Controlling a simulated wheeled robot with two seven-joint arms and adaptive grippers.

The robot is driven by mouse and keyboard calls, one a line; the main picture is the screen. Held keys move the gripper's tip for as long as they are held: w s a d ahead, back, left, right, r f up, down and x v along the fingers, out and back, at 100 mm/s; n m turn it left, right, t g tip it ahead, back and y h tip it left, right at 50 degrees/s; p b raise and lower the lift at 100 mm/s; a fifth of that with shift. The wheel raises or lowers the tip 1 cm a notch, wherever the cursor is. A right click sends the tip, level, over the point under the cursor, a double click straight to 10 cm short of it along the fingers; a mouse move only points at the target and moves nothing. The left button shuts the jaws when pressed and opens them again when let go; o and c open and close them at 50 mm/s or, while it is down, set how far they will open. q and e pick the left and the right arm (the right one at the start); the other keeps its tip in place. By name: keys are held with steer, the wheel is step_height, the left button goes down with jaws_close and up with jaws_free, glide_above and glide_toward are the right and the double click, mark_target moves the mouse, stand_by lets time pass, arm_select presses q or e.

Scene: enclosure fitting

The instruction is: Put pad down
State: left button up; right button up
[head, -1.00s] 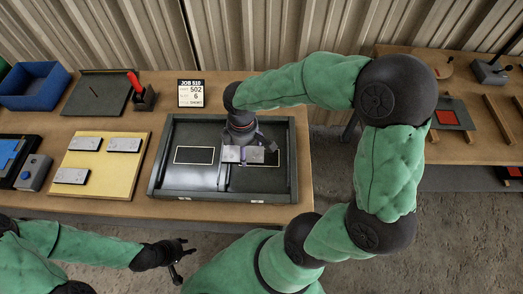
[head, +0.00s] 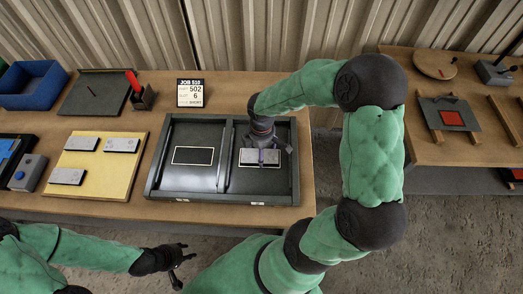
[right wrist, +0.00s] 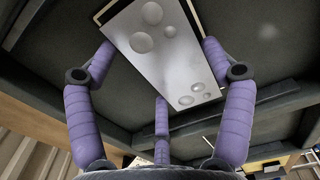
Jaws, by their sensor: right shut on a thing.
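A grey pad (head: 262,157) is in my right gripper (head: 268,150), over the white-outlined rectangle in the right compartment of the dark enclosure (head: 297,165). In the right wrist view the pad (right wrist: 165,45) is a pale plate with round marks, between purple fingers (right wrist: 160,85). Part of a pale outline shows along its edge. I cannot tell whether it touches the enclosure floor. The left compartment has an empty white outline (head: 193,148). My left gripper (head: 180,256) is empty, low in front of the table, its fingers apart.
A yellow board (head: 120,170) at the left holds three grey pads (head: 122,145). A job card (head: 191,93) stands behind the enclosure. A red-handled tool in a holder (head: 144,98) and a blue bin (head: 35,87) are at the back left.

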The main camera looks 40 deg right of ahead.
steer(key=o, duration=1.2)
steer(key=shift+c, duration=0.2)
step_height(320, 180, up, 12)
steer(key=p, duration=0.3)
steer(key=shift+r, duration=0.15)
